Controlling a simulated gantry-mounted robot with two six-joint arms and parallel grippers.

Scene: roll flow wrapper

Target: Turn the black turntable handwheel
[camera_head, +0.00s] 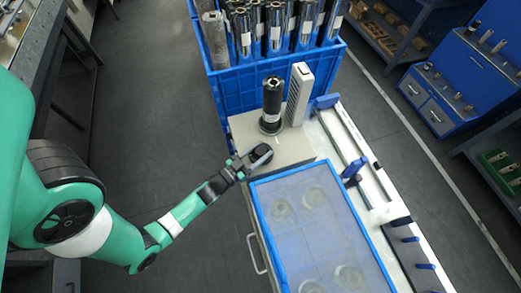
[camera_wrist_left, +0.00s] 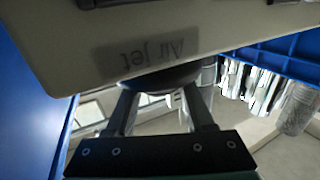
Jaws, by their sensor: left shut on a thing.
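The black turntable handwheel (camera_head: 262,152) is on the front of a beige box-shaped unit (camera_head: 293,150). My left gripper (camera_head: 252,158) reaches it from the left and is shut on it. In the left wrist view the dark round handwheel (camera_wrist_left: 160,79) sits between the two fingers of my left gripper (camera_wrist_left: 160,92), under a pale panel marked "Air jet" (camera_wrist_left: 150,50). The fingers partly hide the wheel. A black and silver roller (camera_head: 272,105) stands upright on the unit. My right gripper is not in view.
A blue crate (camera_head: 222,85) full of upright rollers stands behind the unit. A blue-framed tray (camera_head: 262,222) with a clear cover lies in front. A pale upright block (camera_head: 299,94) stands beside the roller. The floor (camera_head: 150,130) to the left is clear.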

